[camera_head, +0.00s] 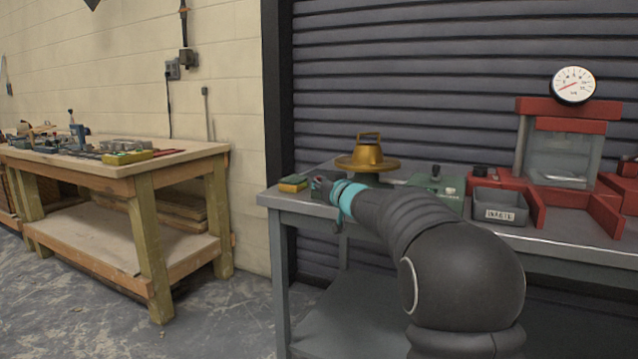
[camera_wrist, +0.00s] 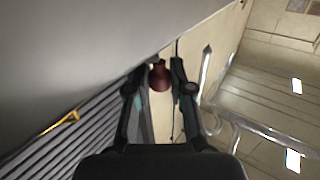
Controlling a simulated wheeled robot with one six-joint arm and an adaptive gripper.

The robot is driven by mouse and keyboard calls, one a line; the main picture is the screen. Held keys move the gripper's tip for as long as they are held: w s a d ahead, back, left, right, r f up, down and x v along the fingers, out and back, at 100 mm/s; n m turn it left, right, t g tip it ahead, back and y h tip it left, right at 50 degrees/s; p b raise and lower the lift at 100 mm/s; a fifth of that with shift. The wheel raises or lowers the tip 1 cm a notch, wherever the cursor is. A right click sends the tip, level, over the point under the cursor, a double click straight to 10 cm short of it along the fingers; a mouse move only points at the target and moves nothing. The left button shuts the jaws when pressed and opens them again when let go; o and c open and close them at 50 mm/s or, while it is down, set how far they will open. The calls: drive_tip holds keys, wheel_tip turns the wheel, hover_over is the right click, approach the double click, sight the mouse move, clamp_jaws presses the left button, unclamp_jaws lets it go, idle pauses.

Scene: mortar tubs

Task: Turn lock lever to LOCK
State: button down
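A dark red rounded knob (camera_wrist: 160,77) shows between my fingers in the wrist view; it looks like the end of the lock lever, but its shaft and base are hidden. My gripper (camera_wrist: 162,68) is open, with one finger on each side of the knob and a narrow gap visible; I cannot tell whether either finger touches it. In the head view my gripper (camera_head: 322,186) is at the left end of the grey bench, mostly hidden behind my wrist. No LOCK marking is readable.
The grey bench (camera_head: 580,247) holds a yellow-green sponge (camera_head: 293,183), a brass domed piece (camera_head: 368,157), a green device (camera_head: 437,184), a grey labelled bin (camera_head: 499,208) and a red press (camera_head: 568,110) with a gauge. A wooden workbench (camera_head: 190,157) stands left, with floor between.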

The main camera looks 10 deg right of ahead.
drive_tip(key=shift+w+a+f+m+h+b, duration=0.15)
drive_tip(key=shift+m+h+b, duration=0.2)
drive_tip(key=shift+h+b, duration=0.3)
drive_tip(key=shift+w+d+m+h+b, duration=0.1)
drive_tip(key=shift+m+h+b, duration=0.3)
drive_tip(key=shift+b, duration=0.4)
drive_tip(key=shift+w+r+m+t+h+b, duration=0.1)
drive_tip(key=shift+r+m+t+h+b, duration=0.15)
drive_tip(key=shift+h+b, duration=0.2)
drive_tip(key=c, duration=1)
unclamp_jaws()
drive_tip(key=shift+w+f, duration=0.1)
drive_tip(key=shift+f, duration=0.05)
drive_tip(key=shift+a, duration=0.1)
drive_tip(key=s, duration=0.4)
drive_tip(key=s+d, duration=0.1)
drive_tip(key=s, duration=0.7)
drive_tip(key=shift+d, duration=0.35)
